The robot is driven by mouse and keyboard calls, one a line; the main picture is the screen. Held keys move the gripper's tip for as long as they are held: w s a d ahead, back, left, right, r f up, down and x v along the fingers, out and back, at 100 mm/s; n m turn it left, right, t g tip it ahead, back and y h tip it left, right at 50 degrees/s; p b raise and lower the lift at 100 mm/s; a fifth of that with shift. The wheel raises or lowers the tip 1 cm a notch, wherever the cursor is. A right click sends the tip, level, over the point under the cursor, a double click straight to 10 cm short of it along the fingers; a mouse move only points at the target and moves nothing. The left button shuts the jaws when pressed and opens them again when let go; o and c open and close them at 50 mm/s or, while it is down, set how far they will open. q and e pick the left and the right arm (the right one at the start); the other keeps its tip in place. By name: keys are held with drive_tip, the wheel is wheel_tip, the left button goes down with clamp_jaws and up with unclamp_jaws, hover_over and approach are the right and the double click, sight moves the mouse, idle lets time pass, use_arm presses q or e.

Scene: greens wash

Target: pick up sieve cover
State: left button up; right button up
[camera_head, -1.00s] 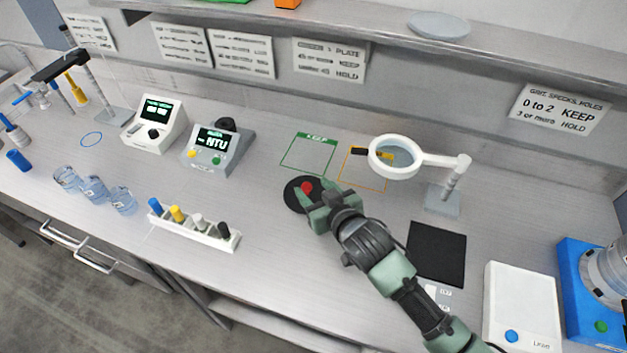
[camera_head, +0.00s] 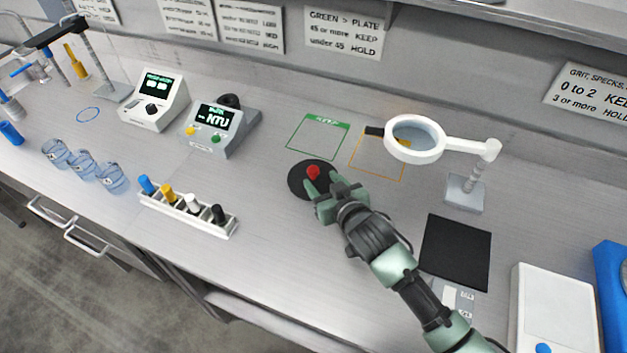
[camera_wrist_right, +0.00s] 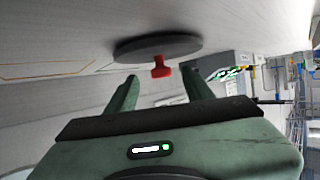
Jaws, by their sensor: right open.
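The sieve cover (camera_head: 297,181) is a dark flat disc with a red knob (camera_head: 313,172) on top. It lies on the grey bench in the middle of the head view. My right gripper (camera_head: 321,182) is open, with its green fingers over the near right part of the disc, close to the knob. In the right wrist view, the red knob (camera_wrist_right: 161,68) stands out from the dark disc (camera_wrist_right: 150,46), in line with the gap between the two fingertips (camera_wrist_right: 160,80). The fingers look apart from the knob. My left gripper is not in view.
A green-outlined square (camera_head: 318,137) and an orange-outlined one (camera_head: 377,157) lie behind the cover. A ring magnifier (camera_head: 440,140) on a stand rises at the right. A black mat (camera_head: 456,252) and vial rack (camera_head: 188,214) lie on either side.

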sight(314, 171)
drive_tip(key=shift+w+a+p, duration=0.3)
drive_tip(key=shift+w, duration=0.4)
drive_tip(key=p+x, duration=0.1)
drive_tip(key=x, duration=0.2)
drive_tip(key=shift+w+a+r, duration=0.15)
drive_tip(key=shift+w, duration=0.05)
drive_tip(key=shift+w+a+f, duration=0.2)
drive_tip(key=shift+w+f, duration=0.1)
drive_tip(key=shift+w, duration=0.2)
clamp_jaws()
